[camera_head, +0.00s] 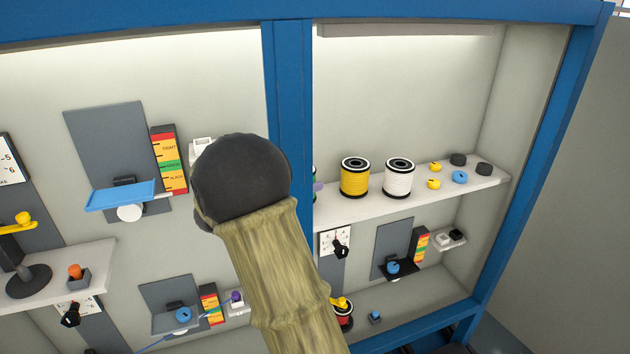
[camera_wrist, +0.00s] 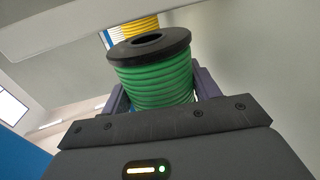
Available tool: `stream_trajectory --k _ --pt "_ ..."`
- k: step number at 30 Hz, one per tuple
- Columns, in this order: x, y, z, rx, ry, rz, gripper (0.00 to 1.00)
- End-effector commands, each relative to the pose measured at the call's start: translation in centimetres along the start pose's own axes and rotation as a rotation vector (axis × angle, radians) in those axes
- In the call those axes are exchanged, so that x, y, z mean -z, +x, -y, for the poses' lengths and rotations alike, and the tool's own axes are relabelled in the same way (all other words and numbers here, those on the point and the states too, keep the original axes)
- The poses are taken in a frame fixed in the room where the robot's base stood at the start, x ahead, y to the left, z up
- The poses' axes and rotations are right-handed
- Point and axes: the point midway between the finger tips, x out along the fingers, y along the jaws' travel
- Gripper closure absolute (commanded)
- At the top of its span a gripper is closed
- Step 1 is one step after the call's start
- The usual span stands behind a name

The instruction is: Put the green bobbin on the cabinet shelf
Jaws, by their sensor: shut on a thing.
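The green bobbin (camera_wrist: 155,84) has green windings and a black top flange with a hole. In the wrist view it is between the two purple-grey fingers of my gripper (camera_wrist: 161,92), which is shut on it. It looks about upright relative to the gripper. In the head view my arm hides almost all of the gripper; a purple finger sliver (camera_head: 318,186) shows beside the blue post. The cabinet shelf (camera_head: 420,195) is at right in the head view and holds a yellow bobbin (camera_head: 355,178) and a white bobbin (camera_head: 398,178). Whether the green bobbin touches the shelf is hidden.
A blue post (camera_head: 289,80) divides the cabinet just left of the shelf. Small yellow, blue and black caps (camera_head: 459,177) sit at the shelf's right end. Below are a black-knobbed dial (camera_head: 340,246) and a dark panel (camera_head: 393,245). A blue tray (camera_head: 120,196) is at left.

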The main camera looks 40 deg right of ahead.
Motion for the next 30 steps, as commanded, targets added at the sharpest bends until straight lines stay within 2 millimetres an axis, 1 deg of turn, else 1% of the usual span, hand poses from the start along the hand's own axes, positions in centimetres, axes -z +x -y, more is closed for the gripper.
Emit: stream_trajectory --k 1,6,7,9,12,23,24,25,30 --pt "0.3 0.7 -0.1 -0.004 -0.002 -0.001 0.65" --pt "0.4 3.9 -0.1 -0.006 -0.002 0.000 0.65" --pt "0.3 4.3 -0.1 -0.004 -0.004 0.000 0.65" --pt "-0.8 3.9 0.0 0.000 -0.006 0.000 0.65" --pt "-1.4 3.9 0.0 0.000 -0.002 0.000 0.65" --pt "-1.9 3.9 0.0 -0.001 -0.001 0.000 0.65" --pt "-1.8 3.9 0.0 -0.001 -0.001 0.000 0.31" --pt "-1.8 3.9 0.0 -0.001 -0.001 0.001 0.30" --pt "-1.8 3.9 0.0 -0.001 -0.001 0.001 0.30"
